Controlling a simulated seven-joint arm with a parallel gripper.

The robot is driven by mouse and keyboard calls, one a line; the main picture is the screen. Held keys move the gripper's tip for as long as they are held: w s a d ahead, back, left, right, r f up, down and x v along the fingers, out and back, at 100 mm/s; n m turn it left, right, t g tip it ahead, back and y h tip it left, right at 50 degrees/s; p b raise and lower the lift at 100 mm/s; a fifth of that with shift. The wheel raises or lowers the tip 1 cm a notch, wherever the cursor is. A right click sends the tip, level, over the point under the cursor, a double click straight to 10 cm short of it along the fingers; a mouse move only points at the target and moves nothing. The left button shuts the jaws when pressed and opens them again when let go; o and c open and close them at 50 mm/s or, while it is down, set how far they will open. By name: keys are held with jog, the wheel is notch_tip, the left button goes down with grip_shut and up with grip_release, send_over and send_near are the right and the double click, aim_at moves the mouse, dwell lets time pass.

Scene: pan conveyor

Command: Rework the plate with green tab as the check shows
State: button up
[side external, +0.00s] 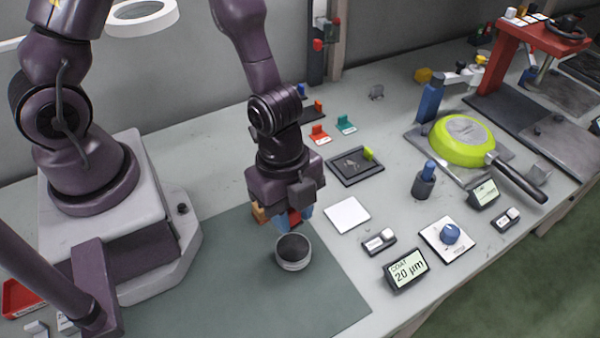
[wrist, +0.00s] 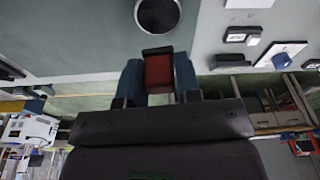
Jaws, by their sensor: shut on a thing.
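The plate with the green tab (side external: 352,172) lies flat on the bench to the right of my gripper in the side view. It is dark, with a paler patch in its middle and the green tab (side external: 368,153) at its far right corner. My gripper (side external: 293,217) points down over the green-grey mat, its blue fingers shut on a red block with a dark edge (wrist: 158,72). The block is only partly visible in the side view. A round pot with a dark top (side external: 293,251) stands just below the gripper. A display (side external: 408,270) reads "COAT 20 µm".
A white square pad (side external: 347,215), a small switch box (side external: 380,241) and a blue knob on a white base (side external: 450,233) lie right of the mat. A green pan (side external: 462,140) rests upside down farther right. Red (side external: 319,134) and teal (side external: 346,125) tabbed pieces stand behind the plate.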

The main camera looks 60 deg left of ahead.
aim_at(295, 249)
jog(key=shift+d+f+m, duration=0.1)
jog(key=shift+d+m, duration=0.05)
jog(key=shift+m, duration=0.55)
jog(key=shift+f, duration=2.9)
jog(key=shift+f, duration=0.55)
jog(key=shift+r, duration=3.55)
